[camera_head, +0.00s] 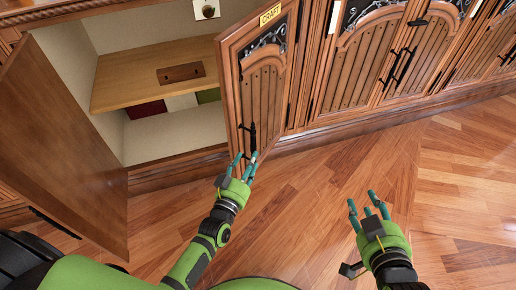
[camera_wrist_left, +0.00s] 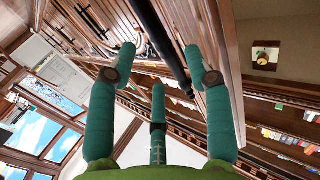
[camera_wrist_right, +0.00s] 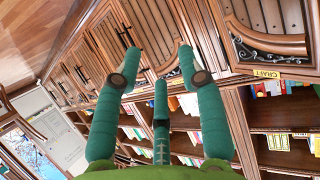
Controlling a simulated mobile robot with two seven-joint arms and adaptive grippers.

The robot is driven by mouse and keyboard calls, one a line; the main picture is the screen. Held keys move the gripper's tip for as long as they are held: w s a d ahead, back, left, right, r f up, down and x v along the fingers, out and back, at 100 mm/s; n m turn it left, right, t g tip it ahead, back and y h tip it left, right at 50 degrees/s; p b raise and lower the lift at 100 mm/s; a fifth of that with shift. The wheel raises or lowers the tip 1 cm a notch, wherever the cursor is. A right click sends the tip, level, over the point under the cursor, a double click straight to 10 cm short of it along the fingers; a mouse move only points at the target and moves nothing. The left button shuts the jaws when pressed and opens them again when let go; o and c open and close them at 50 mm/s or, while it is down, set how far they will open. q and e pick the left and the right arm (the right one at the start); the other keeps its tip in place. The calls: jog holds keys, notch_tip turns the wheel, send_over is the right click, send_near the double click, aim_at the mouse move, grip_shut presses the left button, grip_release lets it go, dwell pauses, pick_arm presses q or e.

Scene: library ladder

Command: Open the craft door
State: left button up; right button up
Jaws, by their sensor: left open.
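The craft door (camera_head: 268,90) is a carved wooden cabinet door with a yellow CRAFT label (camera_head: 270,14) on its top edge. It stands swung out from the cabinet, whose inside shows to its left. Its dark bar handle (camera_head: 252,137) is low on its front. My left gripper (camera_head: 245,160) is open at the lower end of this handle. In the left wrist view a black bar (camera_wrist_left: 158,35) passes between the spread fingertips; whether they touch it I cannot tell. My right gripper (camera_head: 368,205) is open and empty above the floor. The label also shows in the right wrist view (camera_wrist_right: 267,74).
Another door (camera_head: 65,140) stands wide open at the left. Inside the cabinet, a shelf (camera_head: 130,85) bears a flat brown wooden piece (camera_head: 181,73); red, white and green items lie below. Closed cabinet doors (camera_head: 360,65) continue right. The wooden floor (camera_head: 310,215) is clear.

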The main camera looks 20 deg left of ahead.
aim_at(254, 150)
pick_arm(q)
jog(key=w, duration=0.1)
jog(key=w+b, duration=0.1)
jog(key=w, duration=0.3)
jog(key=shift+w+d+f+b, duration=0.1)
jog(key=shift+d+b, duration=0.15)
jog(key=shift+b, duration=0.05)
jog(key=shift+w, duration=0.3)
pick_arm(e)
jog(key=w+a+r+n+t+y, duration=0.1)
jog(key=r+t, duration=0.4)
jog(key=r, duration=0.5)
jog(key=shift+w+a+r+t+y, duration=0.15)
jog(key=shift+w+a+t+y, duration=0.2)
jog(key=shift+a+y, duration=0.7)
jog(key=shift+s+a, duration=0.1)
jog(key=shift+a, duration=0.05)
pick_arm(q)
grip_shut()
